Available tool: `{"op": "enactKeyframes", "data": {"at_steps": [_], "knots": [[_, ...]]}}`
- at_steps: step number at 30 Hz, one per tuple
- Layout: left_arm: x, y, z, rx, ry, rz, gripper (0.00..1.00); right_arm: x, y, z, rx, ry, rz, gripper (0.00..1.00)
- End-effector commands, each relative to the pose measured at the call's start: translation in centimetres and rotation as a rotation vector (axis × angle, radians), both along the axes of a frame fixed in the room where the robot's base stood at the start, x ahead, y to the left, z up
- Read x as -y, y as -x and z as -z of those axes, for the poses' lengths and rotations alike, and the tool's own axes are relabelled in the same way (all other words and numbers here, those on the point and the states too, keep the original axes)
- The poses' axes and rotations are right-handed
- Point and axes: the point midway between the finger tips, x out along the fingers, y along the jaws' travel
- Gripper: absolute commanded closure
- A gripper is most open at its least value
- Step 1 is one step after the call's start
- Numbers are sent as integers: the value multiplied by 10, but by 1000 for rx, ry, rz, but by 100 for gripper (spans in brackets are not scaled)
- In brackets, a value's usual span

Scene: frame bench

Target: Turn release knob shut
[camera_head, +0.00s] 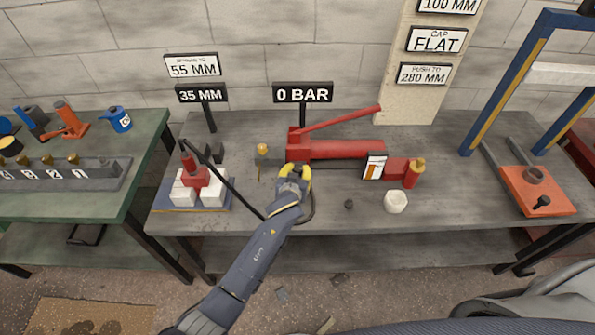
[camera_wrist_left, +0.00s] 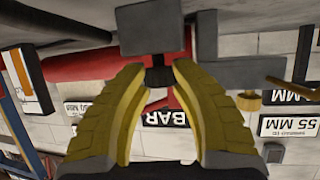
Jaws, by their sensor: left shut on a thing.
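The red hand pump (camera_head: 345,149) lies on the grey bench, its lever slanting up to the right. My left gripper (camera_head: 296,170), with yellow fingers, is at the front of the pump's left end and covers the knob in the head view. In the left wrist view the small dark release knob (camera_wrist_left: 159,78) sits under a grey block (camera_wrist_left: 154,31), between the tips of my left gripper (camera_wrist_left: 159,75). The fingers are shut on it. How far the knob is turned cannot be told. My right gripper is not in view.
A sign reading 0 BAR (camera_head: 303,93) stands behind the pump. A red spreader on white blocks (camera_head: 213,193) is to the left, with a hose running from it. A white nut (camera_head: 396,202) lies front right. A blue press frame (camera_head: 507,85) stands far right.

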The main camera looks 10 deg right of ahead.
Motion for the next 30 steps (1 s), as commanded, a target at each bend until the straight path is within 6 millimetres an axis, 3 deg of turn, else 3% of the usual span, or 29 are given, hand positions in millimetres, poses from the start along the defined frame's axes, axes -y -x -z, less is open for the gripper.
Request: {"op": "enactKeyframes", "data": {"at_steps": [8,30], "knots": [[-3,-3,0,2,-2,81,100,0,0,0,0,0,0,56],[-7,-7,-2,5,-4,517,100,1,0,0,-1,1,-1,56]]}}
